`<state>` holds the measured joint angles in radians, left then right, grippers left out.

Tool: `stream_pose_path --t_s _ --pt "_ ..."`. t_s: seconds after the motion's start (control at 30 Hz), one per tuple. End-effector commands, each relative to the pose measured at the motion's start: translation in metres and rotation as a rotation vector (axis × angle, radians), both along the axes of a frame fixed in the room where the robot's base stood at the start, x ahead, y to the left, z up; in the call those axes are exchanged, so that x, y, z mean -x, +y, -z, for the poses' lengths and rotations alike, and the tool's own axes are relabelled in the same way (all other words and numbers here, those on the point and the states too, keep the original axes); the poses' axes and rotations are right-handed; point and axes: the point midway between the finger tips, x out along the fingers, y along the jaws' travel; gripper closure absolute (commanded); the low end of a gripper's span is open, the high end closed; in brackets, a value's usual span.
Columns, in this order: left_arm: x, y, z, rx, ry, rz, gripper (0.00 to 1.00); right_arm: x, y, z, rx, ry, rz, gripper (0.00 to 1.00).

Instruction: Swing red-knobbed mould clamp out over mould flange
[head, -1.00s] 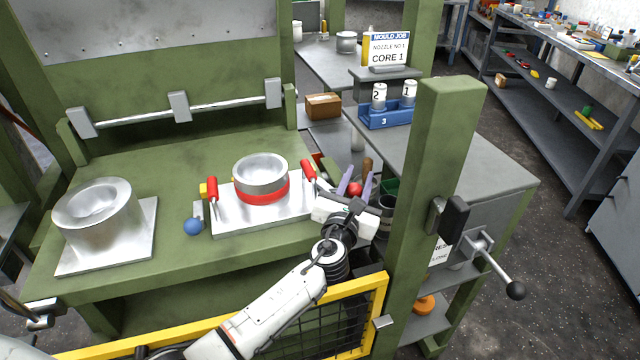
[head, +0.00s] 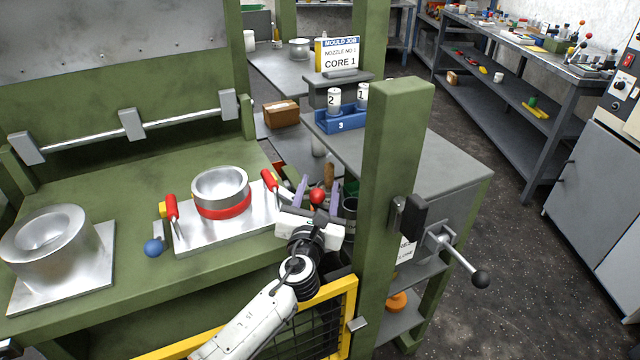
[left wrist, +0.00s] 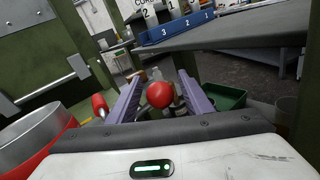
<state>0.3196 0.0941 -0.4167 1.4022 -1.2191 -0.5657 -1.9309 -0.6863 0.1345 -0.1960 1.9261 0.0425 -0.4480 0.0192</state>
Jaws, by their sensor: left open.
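The red knob of the mould clamp (head: 317,196) stands just beyond my left gripper in the head view. In the left wrist view the red knob (left wrist: 160,94) sits between the two purple fingers. My left gripper (head: 320,188) is open around or just short of the knob; I cannot tell whether it touches. The mould (head: 220,187), a metal ring with a red band, sits on a square flange plate (head: 205,236) with red handles on both sides. The clamp's arm is mostly hidden by the gripper.
A blue-knobbed clamp (head: 154,247) stands at the plate's left. A second metal mould piece (head: 48,240) lies further left. A green post (head: 395,180) rises close to my left gripper's right. A yellow guard rail (head: 345,300) runs below my arm.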

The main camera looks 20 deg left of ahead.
Motion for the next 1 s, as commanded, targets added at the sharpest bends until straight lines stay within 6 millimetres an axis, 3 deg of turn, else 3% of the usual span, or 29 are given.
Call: stream_pose_path --t_s 0.2,0.4,0.8,0.9,1.0 --pt "0.045 -0.008 0.000 -0.001 0.003 0.003 0.54 0.002 -0.001 -0.003 0.000 0.005 0.004 0.69" --pt "0.074 -0.013 0.001 -0.001 0.002 0.002 0.54 0.002 -0.003 -0.003 0.000 0.004 0.008 0.69" --pt "0.084 -0.015 0.000 -0.001 0.000 0.001 0.54 0.002 -0.003 -0.003 0.001 0.004 0.008 0.69" --pt "0.085 -0.012 0.000 0.014 0.000 0.002 0.69 0.002 -0.003 -0.003 0.001 0.005 0.008 0.69" --pt "0.090 0.004 -0.002 0.121 -0.003 0.008 0.86 0.002 -0.003 -0.005 0.001 0.006 0.008 0.69"
